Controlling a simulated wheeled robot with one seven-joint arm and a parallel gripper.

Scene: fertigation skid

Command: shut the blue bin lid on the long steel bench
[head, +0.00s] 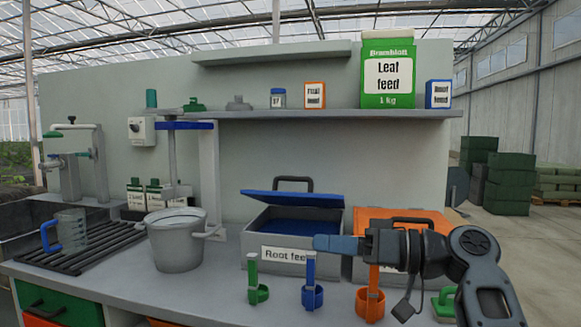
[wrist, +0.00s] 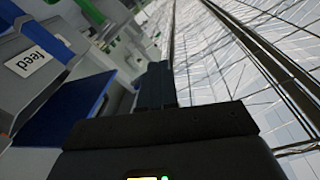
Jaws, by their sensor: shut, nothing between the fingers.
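The grey bin (head: 256,249) labelled "Root feed" stands on the long steel bench (head: 215,290). Its blue lid (head: 295,199) is part open, tilted above the bin, with a gap showing the dark blue inside. A dark handle shows behind the lid. My gripper (head: 318,243) reaches in from the right, its shut, empty fingers overlapping the bin's front right in the head view. I cannot tell whether they touch it. In the wrist view, the gripper (wrist: 157,68) points away beside a blue surface (wrist: 55,108) and a grey bin with a "feed" label.
An orange-lidded bin (head: 372,214) stands right of the blue one, partly behind my arm. Green (head: 258,292), blue (head: 312,297) and orange (head: 370,304) upright holders stand along the front edge. A grey bucket (head: 176,245) stands left. A shelf (head: 330,115) with packages runs above.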

